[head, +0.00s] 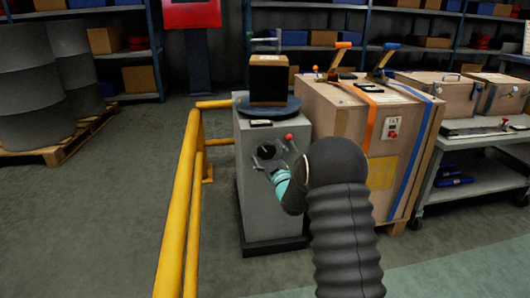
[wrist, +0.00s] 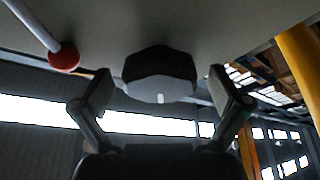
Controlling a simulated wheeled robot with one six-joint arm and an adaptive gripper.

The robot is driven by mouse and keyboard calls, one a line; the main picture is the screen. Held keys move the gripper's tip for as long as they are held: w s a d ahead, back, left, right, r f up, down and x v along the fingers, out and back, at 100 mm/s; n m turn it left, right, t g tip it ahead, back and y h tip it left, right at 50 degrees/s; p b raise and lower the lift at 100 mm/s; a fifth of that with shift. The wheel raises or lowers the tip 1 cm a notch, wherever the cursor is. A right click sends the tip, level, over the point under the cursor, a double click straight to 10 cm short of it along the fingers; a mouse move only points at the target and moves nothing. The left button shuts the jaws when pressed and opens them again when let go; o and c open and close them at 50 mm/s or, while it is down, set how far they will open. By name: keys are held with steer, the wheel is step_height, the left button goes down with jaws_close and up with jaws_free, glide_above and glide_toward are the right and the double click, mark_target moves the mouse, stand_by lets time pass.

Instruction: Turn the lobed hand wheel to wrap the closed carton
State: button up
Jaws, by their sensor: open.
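The lobed hand wheel (head: 267,151) is a dark knob on the front of a grey pedestal machine (head: 271,205). In the wrist view the black hand wheel (wrist: 160,72) shows a small white mark and lies between my gripper's two fingers. My gripper (wrist: 163,90) is open, with a gap visible on each side of the wheel. In the head view my gripper (head: 262,165) is at the wheel, partly hidden by my arm. The closed carton (head: 269,82), brown with a dark lower part, stands on the round dark turntable (head: 249,106) on top of the machine.
A red-knobbed lever (head: 288,137) sticks out beside the wheel; its red ball (wrist: 64,57) is left in the wrist view. A yellow rail (head: 185,190) stands left of the machine. A large strapped crate (head: 345,110) stands close on the right. Open floor lies left of the rail.

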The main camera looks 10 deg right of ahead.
steer(key=shift+w, duration=0.15)
steer(key=shift+c, duration=0.3)
steer(key=c, duration=1.1)
steer(key=shift+a, duration=0.2)
steer(key=shift+d, duration=0.1)
steer(key=m+h, duration=0.2)
steer(key=m, duration=0.2)
steer(key=m+t+h, duration=0.1)
steer(key=m+h, duration=0.1)
steer(key=m, duration=0.3)
steer(key=m+h, duration=0.2)
steer(key=m, duration=0.2)
steer(key=m+h, duration=0.3)
steer(key=m, duration=0.2)
steer(key=shift+m+g, duration=0.3)
